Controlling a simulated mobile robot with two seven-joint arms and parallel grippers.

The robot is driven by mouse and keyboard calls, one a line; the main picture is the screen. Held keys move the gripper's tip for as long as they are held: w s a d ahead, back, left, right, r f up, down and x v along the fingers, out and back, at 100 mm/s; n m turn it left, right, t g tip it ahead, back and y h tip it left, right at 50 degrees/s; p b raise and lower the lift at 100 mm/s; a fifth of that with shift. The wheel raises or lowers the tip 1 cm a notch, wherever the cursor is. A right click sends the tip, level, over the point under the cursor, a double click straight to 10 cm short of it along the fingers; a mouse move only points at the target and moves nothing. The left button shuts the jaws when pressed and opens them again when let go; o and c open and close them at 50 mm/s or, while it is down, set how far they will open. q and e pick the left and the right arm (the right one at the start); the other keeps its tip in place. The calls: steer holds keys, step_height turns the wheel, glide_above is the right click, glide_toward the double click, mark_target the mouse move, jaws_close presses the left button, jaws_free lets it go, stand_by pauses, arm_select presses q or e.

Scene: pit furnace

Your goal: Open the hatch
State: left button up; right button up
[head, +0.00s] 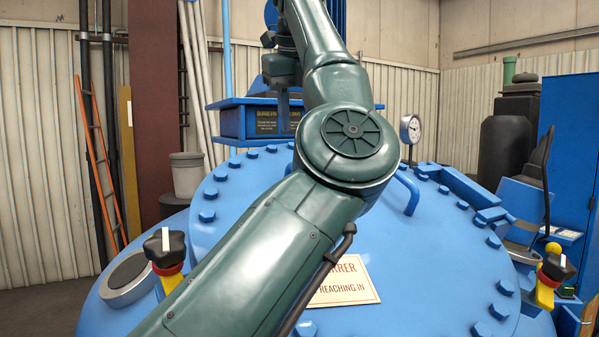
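A large blue round cover (440,240) with bolts around its rim fills the lower middle; I take it to be the hatch but cannot be sure. A blue bar handle (408,192) stands on it, right of my arm. A cream sign (345,283) with red lettering lies on the cover, partly hidden by my arm. My green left arm crosses the cover from bottom left to the top middle. A dark block with a grey piece below it, probably my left gripper (284,98), shows behind the arm; its fingers are unclear. My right gripper is out of view.
Black knobs on yellow clamps stand at the left (165,250) and right (556,268) of the cover. A round gauge (410,130) stands behind. A blue box (250,119) is at the back. An orange ladder (100,150) leans at the left wall.

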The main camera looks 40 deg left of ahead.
arm_select(q)
steer(key=x, duration=1.2)
steer(key=shift+f, duration=0.4)
steer(key=shift+c, duration=0.3)
jaws_close()
